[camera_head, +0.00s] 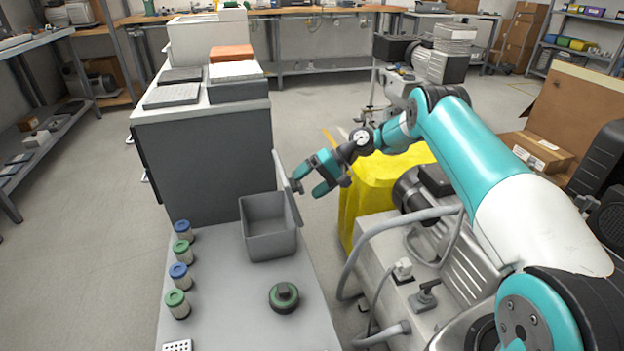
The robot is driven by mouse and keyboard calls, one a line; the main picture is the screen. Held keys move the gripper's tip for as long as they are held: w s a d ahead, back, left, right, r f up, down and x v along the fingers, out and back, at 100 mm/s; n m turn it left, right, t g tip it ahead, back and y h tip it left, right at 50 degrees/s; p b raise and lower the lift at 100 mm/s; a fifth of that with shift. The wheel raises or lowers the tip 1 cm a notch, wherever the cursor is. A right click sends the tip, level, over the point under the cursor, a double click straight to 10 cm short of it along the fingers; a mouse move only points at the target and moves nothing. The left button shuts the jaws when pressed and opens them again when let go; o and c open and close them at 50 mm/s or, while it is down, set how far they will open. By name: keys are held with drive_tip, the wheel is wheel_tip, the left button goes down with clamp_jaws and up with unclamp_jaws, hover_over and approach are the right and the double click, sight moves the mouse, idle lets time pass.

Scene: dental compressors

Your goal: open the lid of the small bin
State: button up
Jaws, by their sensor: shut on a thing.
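The small bin (269,241) is a grey open-topped box on the bench top, and its empty-looking inside shows. Its lid (287,188) stands raised along the bin's right side, roughly upright and leaning a little to the left at the top. My gripper (306,191) comes in from the right on the teal arm. Its teal fingers are at the lid's upper right, and one finger meets the lid's edge. The exact contact is too small to see clearly.
Several blue- and green-capped jars (180,275) line the bench's left edge. To the right are a yellow cover (390,175) and compressor machinery (460,262) with hoses.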

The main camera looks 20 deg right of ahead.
drive_tip(key=shift+s+d+f, duration=0.25)
drive_tip(key=shift+s+f, duration=0.05)
drive_tip(key=shift+f, duration=0.25)
drive_tip(key=shift+c, duration=0.5)
drive_tip(key=p+v, duration=0.3)
drive_tip(key=v, duration=1)
drive_tip(key=shift+w+a+r, duration=0.2)
drive_tip(key=shift+a+r, duration=0.1)
drive_tip(key=shift+r, duration=0.05)
